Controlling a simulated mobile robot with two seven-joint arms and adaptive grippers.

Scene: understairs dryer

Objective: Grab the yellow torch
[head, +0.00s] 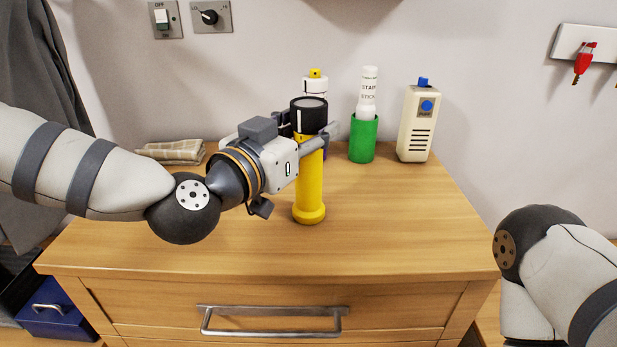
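The yellow torch (309,190) stands upright on the wooden chest top, with a black head at its upper end. My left gripper (318,135) reaches in from the left at the torch's upper part, just below the head. One finger crosses in front of the torch and the other is partly hidden behind it. I cannot tell whether the fingers press on it. My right arm is at the lower right, and its gripper is out of view.
Behind the torch stand a white bottle with a yellow cap (315,86), a stain stick (367,95) in a green cup (362,140), and a cream device with a blue button (417,125). A folded cloth (172,151) lies at the back left. The front right top is clear.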

